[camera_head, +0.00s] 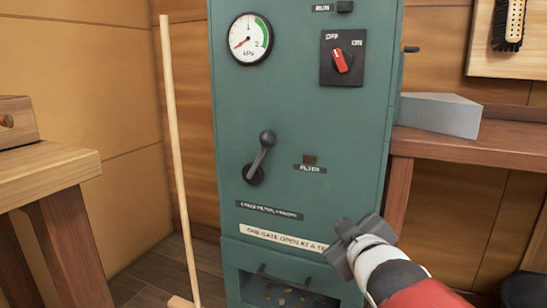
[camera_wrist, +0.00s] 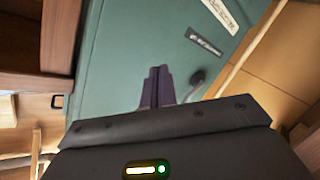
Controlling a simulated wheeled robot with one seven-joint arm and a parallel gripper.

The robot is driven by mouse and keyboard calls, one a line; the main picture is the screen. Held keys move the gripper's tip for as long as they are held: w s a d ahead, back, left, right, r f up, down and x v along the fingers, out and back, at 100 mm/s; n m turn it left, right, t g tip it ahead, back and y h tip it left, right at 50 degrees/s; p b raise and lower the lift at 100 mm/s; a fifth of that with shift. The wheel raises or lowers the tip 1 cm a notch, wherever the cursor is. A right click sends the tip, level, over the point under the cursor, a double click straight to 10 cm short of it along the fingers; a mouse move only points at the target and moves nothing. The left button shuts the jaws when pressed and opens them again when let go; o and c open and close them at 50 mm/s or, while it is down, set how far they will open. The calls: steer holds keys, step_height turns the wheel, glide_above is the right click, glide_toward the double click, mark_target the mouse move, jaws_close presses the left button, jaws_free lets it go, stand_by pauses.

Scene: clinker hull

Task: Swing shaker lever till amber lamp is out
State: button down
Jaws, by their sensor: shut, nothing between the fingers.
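The shaker lever (camera_head: 260,158) is a dark grey crank on the green cabinet, its knob up and slightly right of its pivot. Beside it, above the FILTER label, the small lamp (camera_head: 310,159) looks dark brown and shows no glow. My gripper (camera_head: 342,240) is in front of the cabinet's lower right, right of and below the lever and apart from it. In the wrist view my gripper's fingers (camera_wrist: 158,73) are together and empty. A grey knobbed part, likely the lever (camera_wrist: 196,79), shows just right of them.
The cabinet (camera_head: 300,100) carries a pressure gauge (camera_head: 250,39) with its needle low and a red rotary switch (camera_head: 342,61). A pale broom handle (camera_head: 178,150) stands left of it. Wooden benches (camera_head: 50,172) flank both sides. An open bin (camera_head: 283,290) lies below.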

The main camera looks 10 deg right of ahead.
step_height(320, 180, up, 4)
steer(key=w+n+t+y, duration=0.2)
steer(key=n+t+y, duration=0.1)
steer(key=n+t, duration=0.15)
steer(key=n+y, duration=0.8)
steer(key=n, duration=0.2)
glide_toward(273, 143)
steer(key=x, duration=0.7)
